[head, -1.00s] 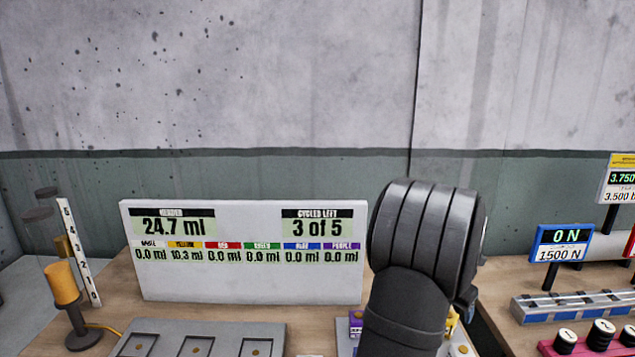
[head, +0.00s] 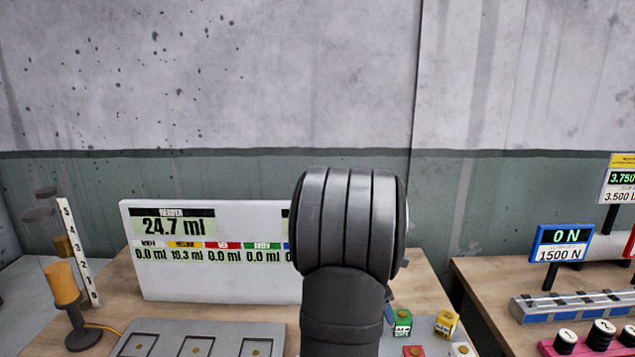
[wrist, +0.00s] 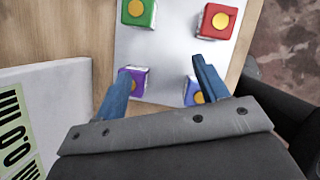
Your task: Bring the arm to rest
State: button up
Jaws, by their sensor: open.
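My gripper (wrist: 155,85) shows in the wrist view with its two blue fingers spread apart and nothing between them. It is over a light grey plate (wrist: 165,60) that bears coloured cubes. A purple cube (wrist: 135,82) is partly behind the left finger, and a blue cube (wrist: 194,92) is partly behind the right finger. A green cube (wrist: 138,12) and a red cube (wrist: 216,20) lie farther up. In the head view my arm stands upright at the middle and hides the gripper and part of the plate.
A white display panel (head: 220,280) reads 24.7 ml; my arm covers its right part. A yellow cube (head: 446,322) lies near the plate's right side. A yellow cylinder on a stand (head: 63,284) is at the left. A force display (head: 562,243) reads 0 N at right.

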jog(key=s+a+m, duration=0.2)
jog(key=a, duration=0.8)
jog(key=shift+s+r+g, duration=0.15)
jog(key=shift+r+g, duration=0.15)
jog(key=shift+g, duration=0.1)
jog(key=w+d+n, duration=0.1)
jog(key=d+n, duration=0.1)
jog(key=d, duration=0.8)
jog(key=w+d+n+t, duration=0.1)
jog(key=d+n, duration=0.1)
jog(key=d, duration=0.7)
jog(key=shift+w+d+f, duration=0.3)
jog(key=shift+d+f, duration=0.05)
jog(key=shift+f, duration=0.1)
jog(key=shift+a, duration=0.1)
